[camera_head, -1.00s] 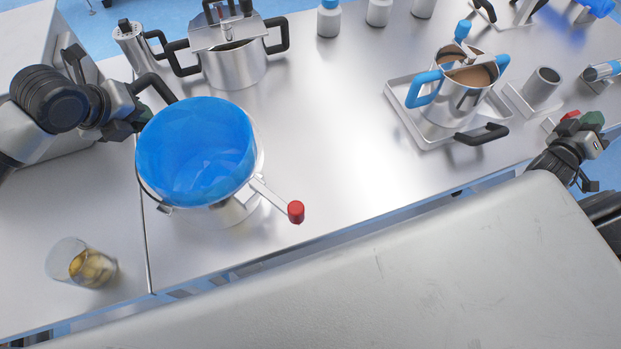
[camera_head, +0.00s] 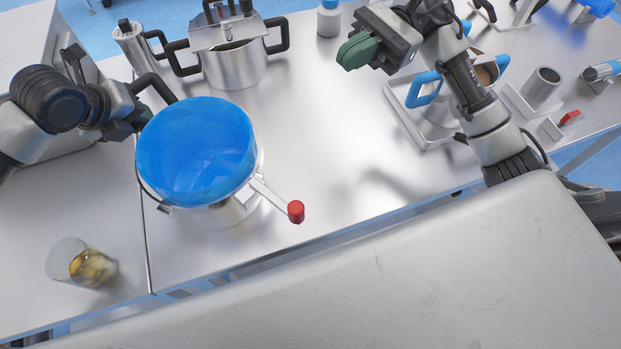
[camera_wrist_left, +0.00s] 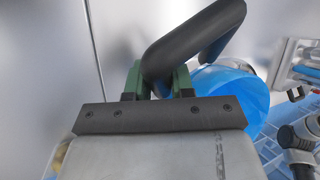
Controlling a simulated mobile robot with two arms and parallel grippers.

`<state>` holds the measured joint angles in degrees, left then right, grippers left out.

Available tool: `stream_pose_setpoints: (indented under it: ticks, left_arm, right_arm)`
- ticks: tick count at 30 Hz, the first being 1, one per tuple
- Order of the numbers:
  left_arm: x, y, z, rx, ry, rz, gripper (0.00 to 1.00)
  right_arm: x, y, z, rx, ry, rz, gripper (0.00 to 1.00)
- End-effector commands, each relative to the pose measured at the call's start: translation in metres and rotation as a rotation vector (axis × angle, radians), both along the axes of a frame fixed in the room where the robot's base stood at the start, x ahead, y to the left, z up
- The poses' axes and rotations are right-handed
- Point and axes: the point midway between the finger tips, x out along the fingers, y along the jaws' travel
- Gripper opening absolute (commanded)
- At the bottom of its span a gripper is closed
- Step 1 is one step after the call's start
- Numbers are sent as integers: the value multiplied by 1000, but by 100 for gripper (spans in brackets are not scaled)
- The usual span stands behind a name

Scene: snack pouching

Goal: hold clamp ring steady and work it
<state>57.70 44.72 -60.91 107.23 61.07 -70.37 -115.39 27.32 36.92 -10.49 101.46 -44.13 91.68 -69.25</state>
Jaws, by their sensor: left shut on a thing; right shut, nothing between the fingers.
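A metal pot (camera_head: 232,212) with a domed blue cover (camera_head: 195,150) stands at the left. A thin metal clamp ring (camera_head: 259,165) runs around the cover's edge. Its lever (camera_head: 268,195) sticks out to the lower right and ends in a red knob (camera_head: 296,212). My left gripper (camera_head: 143,112) is at the pot's far left side, shut on its black handle (camera_head: 155,84). In the left wrist view the green fingers (camera_wrist_left: 160,82) sit on either side of this handle (camera_wrist_left: 195,38). My right gripper (camera_head: 357,50) is shut and empty, above the table, away from the ring.
A two-handled metal pot (camera_head: 235,68) stands behind. A glass (camera_head: 68,262) with yellowish contents is at the lower left. The table's middle (camera_head: 320,130) is clear.

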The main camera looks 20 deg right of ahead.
Motion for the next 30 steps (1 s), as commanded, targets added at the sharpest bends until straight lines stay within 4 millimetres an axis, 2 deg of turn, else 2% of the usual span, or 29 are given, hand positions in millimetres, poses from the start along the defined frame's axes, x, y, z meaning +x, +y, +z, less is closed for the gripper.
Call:
stream_pose_setpoints:
  ticks: [1, 3, 6, 9, 23, 30]
  left_arm:
    - [0, 0, 0, 0, 0, 0, 2]
    - [0, 0, 0, 0, 0, 0, 2]
    - [0, 0, 0, 1, 0, 0, 2]
    - [0, 0, 0, 1, 0, 0, 2]
    - [0, 0, 0, 0, 1, 0, 2]
    - [0, 0, 0, 0, 1, 0, 2]
  right_arm:
    - [-10, 5, -15, -95, -13, 74, 0]
    - [-23, 7, -34, -197, -23, 162, 0]
    - [-35, 6, -52, -293, -27, 250, 0]
    - [-41, 4, -60, -344, -29, 297, 0]
    - [-46, 7, -64, -354, -29, 311, 0]
    - [-68, 34, -76, -353, -26, 314, 0]
